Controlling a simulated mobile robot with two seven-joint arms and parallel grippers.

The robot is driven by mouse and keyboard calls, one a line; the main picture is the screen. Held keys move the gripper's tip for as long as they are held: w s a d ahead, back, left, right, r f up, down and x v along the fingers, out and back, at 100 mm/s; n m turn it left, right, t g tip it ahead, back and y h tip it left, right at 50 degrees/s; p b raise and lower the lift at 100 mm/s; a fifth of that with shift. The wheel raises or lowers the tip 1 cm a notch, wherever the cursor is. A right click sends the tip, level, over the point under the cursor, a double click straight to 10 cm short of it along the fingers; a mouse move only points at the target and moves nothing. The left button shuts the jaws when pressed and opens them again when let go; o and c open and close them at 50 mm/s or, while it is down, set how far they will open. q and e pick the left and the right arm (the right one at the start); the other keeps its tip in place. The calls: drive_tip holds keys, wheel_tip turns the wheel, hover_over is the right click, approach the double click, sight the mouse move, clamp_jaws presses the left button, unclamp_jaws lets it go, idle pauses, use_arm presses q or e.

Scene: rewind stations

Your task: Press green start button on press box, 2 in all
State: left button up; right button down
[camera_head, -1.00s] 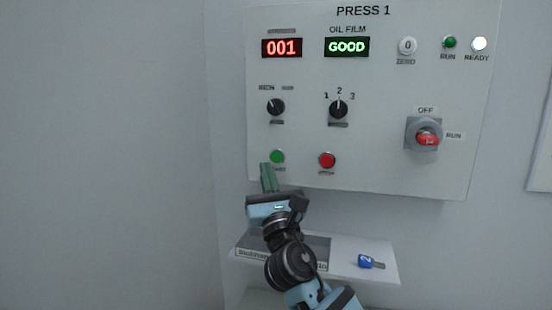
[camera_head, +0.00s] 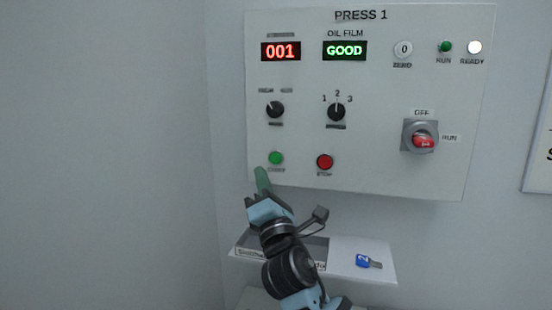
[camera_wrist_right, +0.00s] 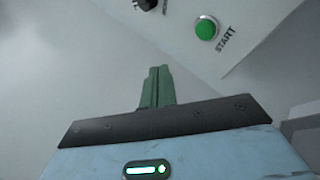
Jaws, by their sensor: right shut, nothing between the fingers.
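The press box (camera_head: 380,75) is a white wall panel labelled PRESS 1. Its green start button (camera_head: 276,158) sits at the lower left, and it also shows in the right wrist view, labelled START (camera_wrist_right: 205,29). My right gripper (camera_head: 261,172) is shut and empty, its green fingers pointing up just below and left of the start button. In the right wrist view the closed fingertips (camera_wrist_right: 157,72) are apart from the button, which lies up and to the right. The counter display (camera_head: 281,51) reads 001. My left gripper is not in view.
A red stop button (camera_head: 325,162) is right of the start button. A red rotary switch (camera_head: 423,141) sits at the panel's right. A shelf (camera_head: 345,250) below holds a blue-tagged key (camera_head: 368,261). The READY lamp (camera_head: 474,47) is white. The left wall is bare.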

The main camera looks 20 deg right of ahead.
sight(276, 159)
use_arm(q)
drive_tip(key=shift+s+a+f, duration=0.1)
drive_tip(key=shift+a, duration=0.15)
use_arm(e)
drive_tip(key=m, duration=0.2)
drive_tip(key=s+m, duration=0.1)
drive_tip(key=m, duration=0.3)
drive_tip(key=shift+s+a+r, duration=0.1)
drive_tip(key=shift+s+a, duration=0.05)
drive_tip(key=shift+a, duration=0.15)
